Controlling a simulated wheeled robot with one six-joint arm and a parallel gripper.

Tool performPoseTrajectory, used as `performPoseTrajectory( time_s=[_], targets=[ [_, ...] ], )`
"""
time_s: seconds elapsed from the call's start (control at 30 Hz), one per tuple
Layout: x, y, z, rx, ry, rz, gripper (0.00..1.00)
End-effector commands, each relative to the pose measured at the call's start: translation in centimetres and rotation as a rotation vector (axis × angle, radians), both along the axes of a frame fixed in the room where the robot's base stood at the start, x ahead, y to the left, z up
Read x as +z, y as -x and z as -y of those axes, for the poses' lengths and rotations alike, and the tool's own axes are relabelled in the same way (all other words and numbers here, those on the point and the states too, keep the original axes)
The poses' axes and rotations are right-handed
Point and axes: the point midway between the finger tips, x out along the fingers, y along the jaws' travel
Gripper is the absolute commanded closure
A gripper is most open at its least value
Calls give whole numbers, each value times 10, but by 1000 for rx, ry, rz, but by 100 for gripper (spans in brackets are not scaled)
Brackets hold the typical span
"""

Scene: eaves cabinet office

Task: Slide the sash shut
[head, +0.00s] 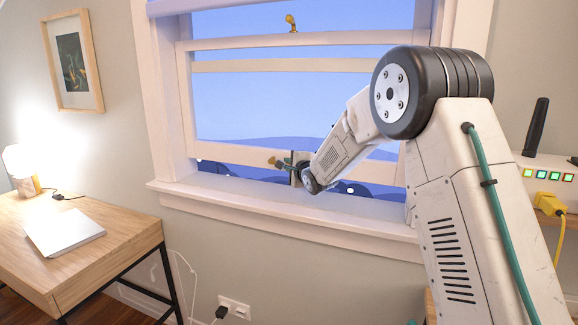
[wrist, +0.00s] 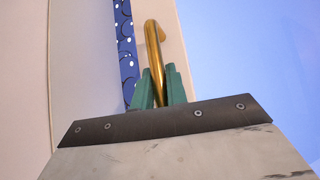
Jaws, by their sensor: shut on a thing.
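The window sash (head: 225,153) is a pale frame, raised a little. A strip of outside shows below its bottom rail, above the sill (head: 240,196). A brass lift handle (head: 273,162) sits on that rail, and part of it is hidden by my gripper. In the wrist view the handle (wrist: 155,45) is a curved brass hook standing off the pale rail (wrist: 175,62). My gripper (head: 288,164) is at the handle. In the wrist view its green fingers (wrist: 160,85) stand on either side of the brass and are shut on it.
A brass catch (head: 291,23) is on the upper rail. A wooden desk (head: 110,233) with a laptop (head: 65,232) and a lit lamp (head: 20,170) stands at the left. A router-like box (head: 545,172) with an antenna is at the right.

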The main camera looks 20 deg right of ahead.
Motion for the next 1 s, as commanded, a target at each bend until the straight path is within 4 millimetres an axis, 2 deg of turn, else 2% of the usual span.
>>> performPoseTrajectory(
  time_s=[0.23,0.53,0.57,0.6,0.87,1.0],
  targets=[
    [-40,1,0,0,0,-10,100],
    [-42,1,0,-1,0,-4,100],
    [-42,1,0,-1,0,-4,77],
    [-41,1,0,-1,0,-3,66],
    [-41,1,0,-1,0,-4,64],
    [-39,8,2,-1,0,-3,64]
  ],
)
